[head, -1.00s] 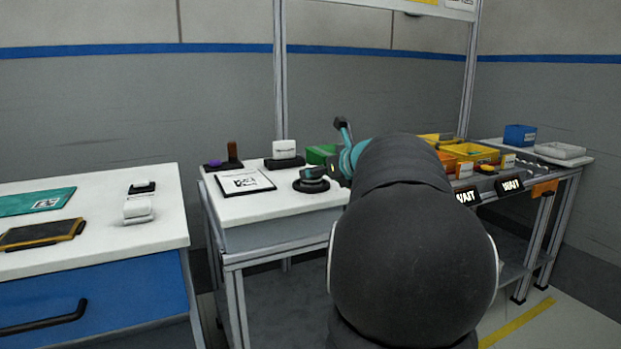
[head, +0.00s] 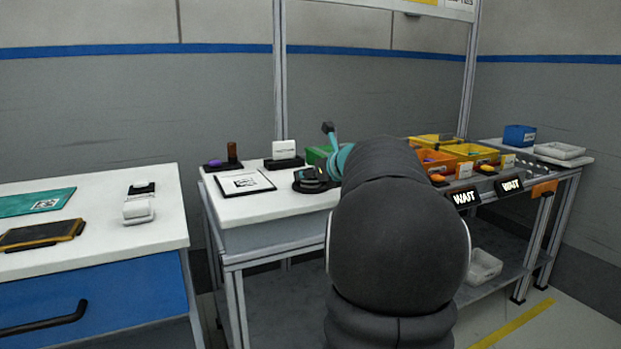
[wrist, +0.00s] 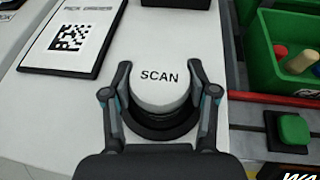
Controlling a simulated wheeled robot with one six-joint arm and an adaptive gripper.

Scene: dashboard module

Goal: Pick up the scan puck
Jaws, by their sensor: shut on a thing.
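The scan puck (wrist: 160,78) is a round white puck marked "SCAN", seen in the wrist view between the two fingers of my gripper (wrist: 160,75). The fingers are closed against its left and right sides. A dark round base (wrist: 160,128) shows below and around the puck's near edge; I cannot tell whether the puck is clear of it. In the head view my gripper (head: 318,176) is at the dark base on the middle white table, and the puck is mostly hidden there.
A board with a printed code (head: 244,183) lies left of the gripper. A green bin (wrist: 290,60) with colored pegs and a green button (wrist: 290,130) are to the right. A white device on a black stand (head: 284,152) stands behind. Yellow bins (head: 470,153) are farther right.

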